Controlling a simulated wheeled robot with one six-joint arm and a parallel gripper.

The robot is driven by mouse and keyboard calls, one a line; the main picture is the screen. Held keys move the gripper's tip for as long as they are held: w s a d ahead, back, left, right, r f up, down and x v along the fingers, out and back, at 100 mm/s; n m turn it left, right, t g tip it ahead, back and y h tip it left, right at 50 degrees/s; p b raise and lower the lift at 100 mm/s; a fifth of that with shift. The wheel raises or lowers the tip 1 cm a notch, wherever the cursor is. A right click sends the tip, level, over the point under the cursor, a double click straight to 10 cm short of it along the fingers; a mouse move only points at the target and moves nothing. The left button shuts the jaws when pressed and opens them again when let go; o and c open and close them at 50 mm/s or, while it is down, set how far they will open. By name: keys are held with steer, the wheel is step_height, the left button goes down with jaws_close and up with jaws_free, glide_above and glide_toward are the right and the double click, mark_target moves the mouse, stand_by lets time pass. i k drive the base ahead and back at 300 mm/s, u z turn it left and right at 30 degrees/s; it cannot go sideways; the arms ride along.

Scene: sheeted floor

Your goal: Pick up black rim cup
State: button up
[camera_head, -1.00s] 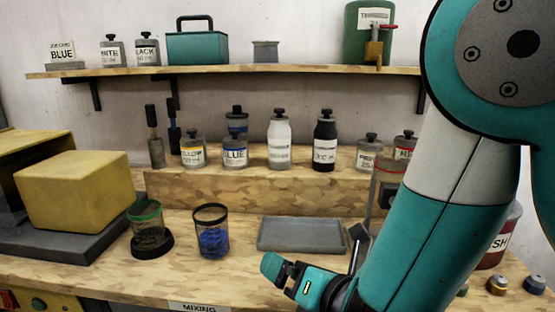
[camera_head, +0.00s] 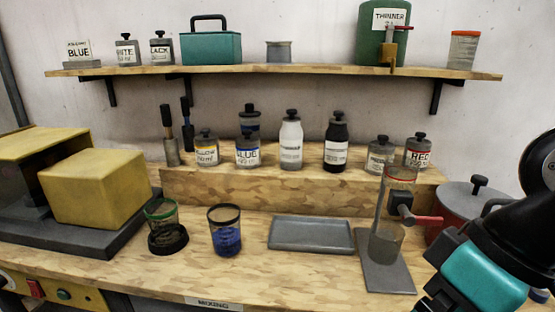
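The black rim cup (camera_head: 226,240) is a clear cup with a black rim and blue contents. It stands upright on the wooden bench, between the green rim cup on its left and the grey tray on its right. My gripper (camera_head: 436,299) is at the lower right, well to the right of the cup and apart from it. It is partly cut off by the bottom edge, and its fingertips are not clearly seen.
The green rim cup (camera_head: 163,229) sits on a black round base. A grey tray (camera_head: 310,234) and a stand with a clear cylinder and red-handled valve (camera_head: 388,246) are to the right. A yellow block (camera_head: 95,187) is at the left. Labelled bottles line the raised step (camera_head: 290,190).

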mark_target(226, 231)
steer(key=z, duration=2.65)
steer(key=k, duration=1.45)
steer(key=u, duration=2)
steer(key=i, duration=0.5)
steer(key=z, duration=0.05)
